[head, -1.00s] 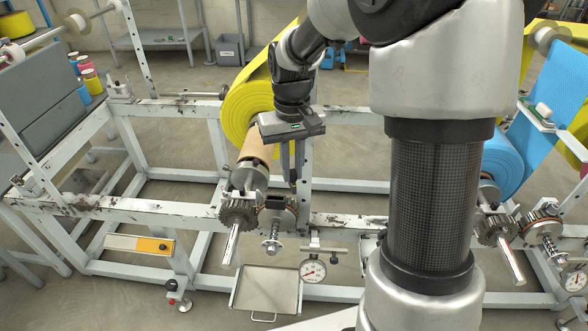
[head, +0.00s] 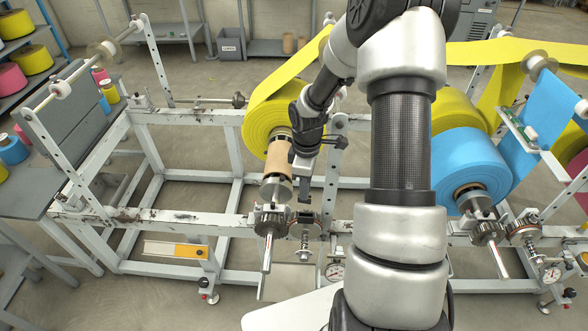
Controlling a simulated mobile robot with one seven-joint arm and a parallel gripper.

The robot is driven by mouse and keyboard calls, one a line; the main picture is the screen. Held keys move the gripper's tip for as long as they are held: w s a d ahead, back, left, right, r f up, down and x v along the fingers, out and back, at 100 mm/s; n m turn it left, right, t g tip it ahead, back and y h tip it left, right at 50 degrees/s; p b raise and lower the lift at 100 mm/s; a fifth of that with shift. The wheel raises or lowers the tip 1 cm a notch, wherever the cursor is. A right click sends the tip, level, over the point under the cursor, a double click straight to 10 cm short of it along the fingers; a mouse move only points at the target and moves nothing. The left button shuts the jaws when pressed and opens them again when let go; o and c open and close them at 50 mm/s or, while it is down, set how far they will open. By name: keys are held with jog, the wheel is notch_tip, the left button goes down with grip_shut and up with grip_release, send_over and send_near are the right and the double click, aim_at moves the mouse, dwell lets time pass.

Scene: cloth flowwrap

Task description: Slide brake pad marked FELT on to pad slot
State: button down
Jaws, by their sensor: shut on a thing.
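My gripper (head: 303,198) points down just above the brake assembly (head: 304,228), to the right of the cardboard core. It is shut on a small piece at its fingertips, taken to be the brake pad; the piece is mostly hidden and no FELT mark can be read. The brake assembly has a copper-edged disc and a spring on a rod below it. The pad slot cannot be made out; the fingertips are close to the disc, and I cannot tell whether the piece touches it.
A toothed gear and shaft (head: 268,222) stand just left of the brake. A yellow roll (head: 268,125) on a brown core (head: 278,160) is behind. A dial gauge (head: 334,271) and a grey tray (head: 285,287) sit lower. A blue roll (head: 460,165) is at right.

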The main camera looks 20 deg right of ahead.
jog(key=shift+s+d+n+p, duration=0.15)
jog(key=shift+n+p, duration=0.2)
jog(key=shift+n, duration=0.15)
jog(key=shift+s+d+n+p, duration=0.1)
jog(key=shift+d+n+p, duration=0.05)
jog(key=shift+n+p, duration=0.3)
jog(key=shift+f+b, duration=1.8)
jog(key=shift+f, duration=0.55)
jog(key=shift+f+b, duration=1.6)
jog(key=shift+f, duration=0.55)
jog(key=c, duration=1.7)
grip_release()
jog(key=shift+o, duration=0.2)
